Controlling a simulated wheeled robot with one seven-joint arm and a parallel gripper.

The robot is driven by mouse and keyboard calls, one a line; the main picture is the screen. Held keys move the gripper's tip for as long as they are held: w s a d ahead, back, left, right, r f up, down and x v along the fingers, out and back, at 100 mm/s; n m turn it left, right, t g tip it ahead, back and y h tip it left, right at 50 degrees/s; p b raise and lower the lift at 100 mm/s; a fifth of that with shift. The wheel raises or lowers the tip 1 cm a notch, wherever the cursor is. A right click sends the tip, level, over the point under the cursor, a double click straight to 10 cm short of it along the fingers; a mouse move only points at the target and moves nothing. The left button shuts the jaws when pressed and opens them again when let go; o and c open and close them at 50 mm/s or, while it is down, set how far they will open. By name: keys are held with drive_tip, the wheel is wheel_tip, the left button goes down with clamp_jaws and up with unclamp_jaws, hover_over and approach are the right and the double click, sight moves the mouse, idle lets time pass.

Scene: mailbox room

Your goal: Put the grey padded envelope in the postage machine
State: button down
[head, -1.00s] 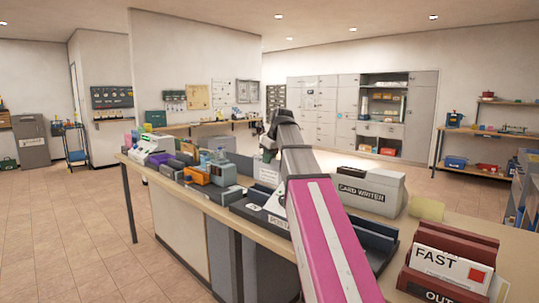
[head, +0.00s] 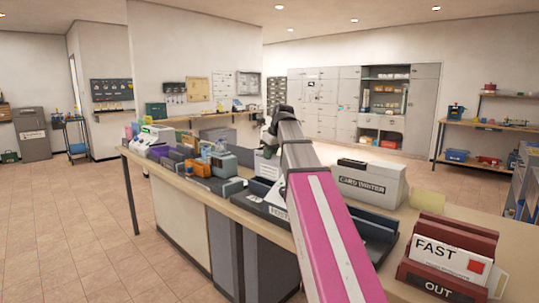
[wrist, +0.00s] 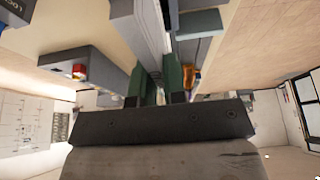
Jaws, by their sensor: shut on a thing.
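My gripper (wrist: 163,80) has its two dark green fingers close together in the wrist view, shut on a flat grey thing (wrist: 148,38) that looks like the grey padded envelope. It reaches up out of the picture, so its whole shape is hidden. In the head view my gripper is small, dark and mostly hidden behind my arm's end, above the far part of the counter. A dark unit with a white label starting "POST" (head: 280,213) sits on the counter and looks like the postage machine. My arm covers its right part.
The long counter (head: 230,207) carries several small orange, grey and purple items at left. A grey card writer (head: 371,184) stands right of my arm. A red-brown OUT tray (head: 430,280) holds a FAST card at near right. Tiled floor is clear at left.

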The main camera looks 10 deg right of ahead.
drive_tip(key=shift+f, duration=0.1)
drive_tip(key=shift+f, duration=1.4)
drive_tip(key=shift+f, duration=0.1)
drive_tip(key=shift+f, duration=1.35)
drive_tip(key=c, duration=1.1)
unclamp_jaws()
